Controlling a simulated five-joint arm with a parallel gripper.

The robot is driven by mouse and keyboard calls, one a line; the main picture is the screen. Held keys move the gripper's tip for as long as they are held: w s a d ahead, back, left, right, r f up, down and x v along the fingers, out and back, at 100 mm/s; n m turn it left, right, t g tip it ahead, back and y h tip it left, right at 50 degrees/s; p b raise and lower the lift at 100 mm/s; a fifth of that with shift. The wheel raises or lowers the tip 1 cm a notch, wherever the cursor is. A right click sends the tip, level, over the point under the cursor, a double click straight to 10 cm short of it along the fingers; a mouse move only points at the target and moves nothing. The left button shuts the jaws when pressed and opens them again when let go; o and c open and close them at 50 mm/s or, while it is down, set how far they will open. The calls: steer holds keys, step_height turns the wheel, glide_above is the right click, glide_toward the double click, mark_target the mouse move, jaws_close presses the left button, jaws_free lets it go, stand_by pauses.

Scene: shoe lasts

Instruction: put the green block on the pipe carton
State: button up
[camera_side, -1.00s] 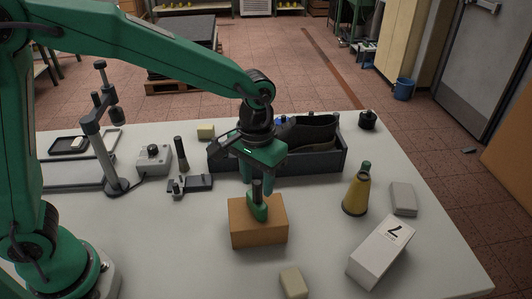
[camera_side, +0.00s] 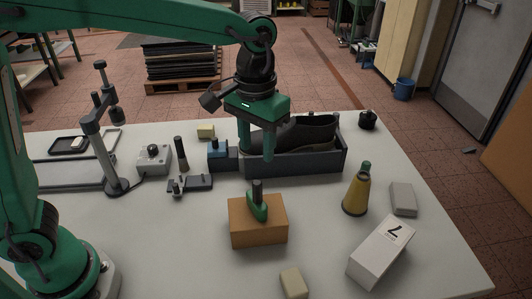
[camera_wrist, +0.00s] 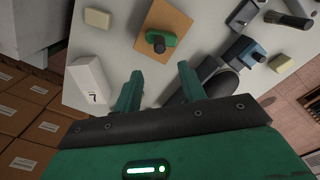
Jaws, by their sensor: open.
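The green block (camera_side: 257,207), with a dark upright peg on it, rests on top of the brown carton (camera_side: 258,235) on the white table. In the wrist view the green block (camera_wrist: 166,38) lies on the brown carton (camera_wrist: 180,20), beyond my fingertips. My gripper (camera_side: 256,157) is open and empty, above and behind the carton, in front of the grey bin. Its two fingers also show apart in the wrist view (camera_wrist: 158,72), with nothing between them. Whether the brown carton is a pipe carton cannot be read.
A grey bin (camera_side: 310,163) holding a dark shoe-shaped item stands behind. A blue block (camera_side: 223,152) sits at its left. A yellow cone-shaped bottle (camera_side: 356,192), a grey block (camera_side: 403,198) and a white box marked 7 (camera_side: 378,258) stand right. A cream block (camera_side: 293,283) lies in front.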

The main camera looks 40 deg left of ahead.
stand_by(0.3)
steer(key=s+a+t, duration=0.5)
steer(key=s+a, duration=0.9)
steer(key=a, duration=0.4)
steer(key=shift+s+a+r+t, duration=0.2)
steer(key=shift+s+r+t, duration=0.1)
steer(key=shift+s+r, duration=0.15)
